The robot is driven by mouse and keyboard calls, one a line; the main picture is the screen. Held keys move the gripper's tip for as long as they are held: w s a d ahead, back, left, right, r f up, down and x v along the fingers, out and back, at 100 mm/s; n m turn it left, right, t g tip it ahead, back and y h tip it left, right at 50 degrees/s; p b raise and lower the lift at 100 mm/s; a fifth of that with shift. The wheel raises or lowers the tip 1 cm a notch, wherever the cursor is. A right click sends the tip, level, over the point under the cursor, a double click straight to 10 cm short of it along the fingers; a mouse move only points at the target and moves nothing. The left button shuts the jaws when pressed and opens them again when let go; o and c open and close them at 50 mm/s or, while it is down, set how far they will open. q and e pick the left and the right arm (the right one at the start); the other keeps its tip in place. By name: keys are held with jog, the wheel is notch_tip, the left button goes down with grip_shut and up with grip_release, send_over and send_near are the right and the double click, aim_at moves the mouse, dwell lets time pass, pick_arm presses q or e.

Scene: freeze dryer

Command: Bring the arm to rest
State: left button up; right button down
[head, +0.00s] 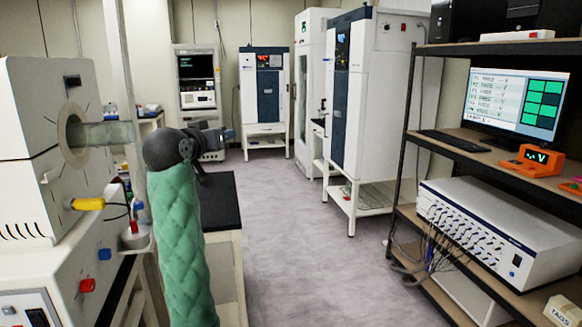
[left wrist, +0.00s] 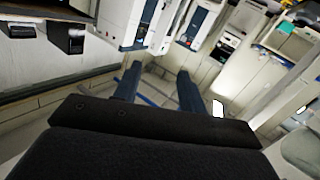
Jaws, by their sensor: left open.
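My left arm in its green quilted sleeve (head: 178,245) comes up from the bottom left of the head view. It ends in a dark wrist joint. My left gripper (head: 215,143) points away from me, partly hidden behind the wrist. In the left wrist view its two dark blue fingers (left wrist: 158,78) stand apart with nothing between them. The view there is tilted, with cabinets and floor beyond the fingers. My right gripper is not in view.
A furnace-like machine with a glass tube (head: 105,133) is close on the left. A dark-topped bench (head: 222,205) stands beside my arm. Tall white freeze dryers (head: 367,90) are ahead. A shelf rack with a monitor (head: 515,102) is on the right. The grey floor (head: 305,255) between is clear.

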pick_arm(q)
jog(key=s+d+f+g+y+p, duration=0.1)
jog(key=s+f+g, duration=0.1)
jog(key=s+f, duration=0.75)
jog(key=s+d+f+m+g+y+p, duration=0.1)
jog(key=s+f+g, duration=0.25)
jog(key=f, duration=1.05)
jog(key=s+d+f+g+p, duration=0.1)
jog(key=s+f+p, duration=0.1)
jog(key=s+f, duration=0.7)
jog(key=s+f+g+p, duration=0.2)
jog(key=s+f+g, duration=0.5)
jog(key=s+f, duration=1.8)
jog(key=s, duration=0.3)
jog(key=shift+s+d+g+y+p, duration=0.3)
jog(key=shift+s+d+g+p, duration=0.05)
jog(key=shift+s, duration=0.05)
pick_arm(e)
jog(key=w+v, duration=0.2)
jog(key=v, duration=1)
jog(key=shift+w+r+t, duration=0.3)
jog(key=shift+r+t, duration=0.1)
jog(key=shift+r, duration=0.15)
pick_arm(q)
jog(key=shift+f, duration=0.1)
jog(key=shift+c, duration=0.5)
